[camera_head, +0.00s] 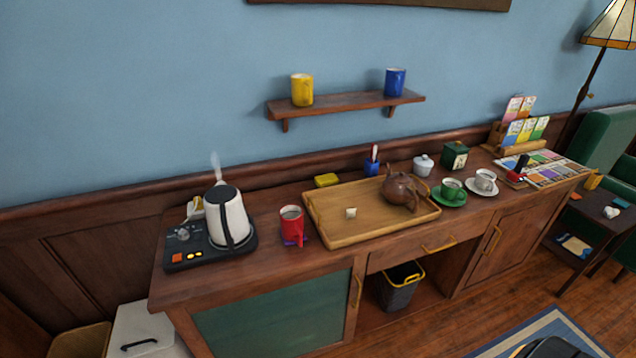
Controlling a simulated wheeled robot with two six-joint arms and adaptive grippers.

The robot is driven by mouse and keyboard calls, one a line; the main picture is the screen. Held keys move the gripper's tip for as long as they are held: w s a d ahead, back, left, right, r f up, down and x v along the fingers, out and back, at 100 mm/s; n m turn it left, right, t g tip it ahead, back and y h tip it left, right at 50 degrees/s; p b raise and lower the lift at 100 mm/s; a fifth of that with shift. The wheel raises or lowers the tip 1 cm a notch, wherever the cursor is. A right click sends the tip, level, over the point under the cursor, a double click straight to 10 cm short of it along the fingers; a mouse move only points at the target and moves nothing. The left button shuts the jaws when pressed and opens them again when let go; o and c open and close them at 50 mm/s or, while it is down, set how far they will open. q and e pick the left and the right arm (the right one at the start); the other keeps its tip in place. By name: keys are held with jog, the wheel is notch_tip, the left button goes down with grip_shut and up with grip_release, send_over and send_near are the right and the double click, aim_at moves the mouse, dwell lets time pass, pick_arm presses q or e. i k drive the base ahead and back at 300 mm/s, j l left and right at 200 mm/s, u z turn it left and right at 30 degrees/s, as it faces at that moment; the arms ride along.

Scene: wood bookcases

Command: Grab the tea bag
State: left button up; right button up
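No thing is clearly recognisable as the tea bag. A small whitish block (351,212) lies on the wooden tray (345,239), left of the brown teapot (399,190); I cannot tell whether it is a tea bag or a sugar cube. Colourful packets (524,130) stand in a wooden rack (520,150) at the right end of the sideboard; they may be tea packets, but are too small to read. A red mug (292,224) stands left of the tray, with something purple at its base. Neither of my grippers is in view.
A steaming white kettle (228,214) stands on a dark base at left. A green cup (450,188) and a white cup (485,179) sit on saucers right of the tray. A wall shelf (345,104) holds two mugs. A bin (399,288) stands below the sideboard.

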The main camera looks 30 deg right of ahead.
aim_at(351, 212)
jog(key=z, duration=1.15)
